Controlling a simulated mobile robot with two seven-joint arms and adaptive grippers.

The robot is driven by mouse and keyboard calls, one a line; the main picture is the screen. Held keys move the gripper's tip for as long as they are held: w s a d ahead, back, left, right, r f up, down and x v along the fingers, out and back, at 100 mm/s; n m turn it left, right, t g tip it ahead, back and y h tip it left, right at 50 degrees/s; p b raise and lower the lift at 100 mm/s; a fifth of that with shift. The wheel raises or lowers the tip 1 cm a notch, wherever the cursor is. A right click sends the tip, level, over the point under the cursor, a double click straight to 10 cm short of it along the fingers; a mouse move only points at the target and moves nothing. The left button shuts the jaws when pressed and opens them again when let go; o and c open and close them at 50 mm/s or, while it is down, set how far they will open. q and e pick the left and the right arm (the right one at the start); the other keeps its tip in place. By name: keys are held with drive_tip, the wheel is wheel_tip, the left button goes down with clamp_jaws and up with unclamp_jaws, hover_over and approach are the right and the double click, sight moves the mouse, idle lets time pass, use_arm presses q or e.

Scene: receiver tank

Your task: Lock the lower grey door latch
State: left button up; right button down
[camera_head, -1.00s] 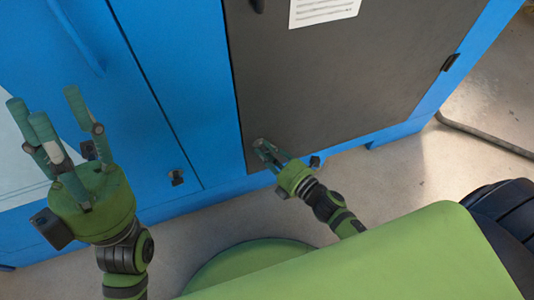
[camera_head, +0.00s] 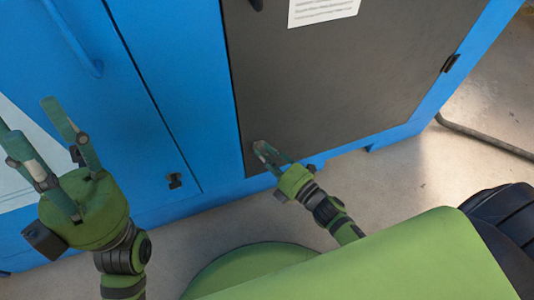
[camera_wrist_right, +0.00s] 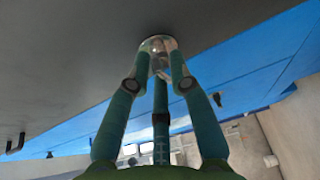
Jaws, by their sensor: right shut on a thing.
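The grey door (camera_head: 335,85) is shut in the blue cabinet. Its lower latch, a round shiny metal piece (camera_wrist_right: 158,43), sits near the door's lower left corner. My right gripper (camera_head: 261,150) is shut on this latch; in the right wrist view its fingertips (camera_wrist_right: 160,62) close around the metal piece and partly hide it. In the head view the fingers mostly cover the latch, so its turn angle cannot be told. My left gripper (camera_head: 30,122) is open and empty in front of the blue panel at the left.
A blue door (camera_head: 150,110) with a small dark latch (camera_head: 174,181) is left of the grey door. A white paper label (camera_head: 322,10) is on the grey door. A dark hinge (camera_head: 450,63) is on its right edge. Bare floor (camera_head: 420,165) lies in front.

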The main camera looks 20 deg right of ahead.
drive_tip(key=c, duration=1.2)
unclamp_jaws()
drive_tip(key=shift+w+r, duration=0.15)
drive_tip(key=shift+r, duration=0.2)
drive_tip(key=shift+f, duration=0.1)
drive_tip(key=shift+f, duration=0.1)
drive_tip(key=shift+s+d, duration=0.2)
drive_tip(key=shift+s, duration=0.3)
drive_tip(key=v, duration=1.1)
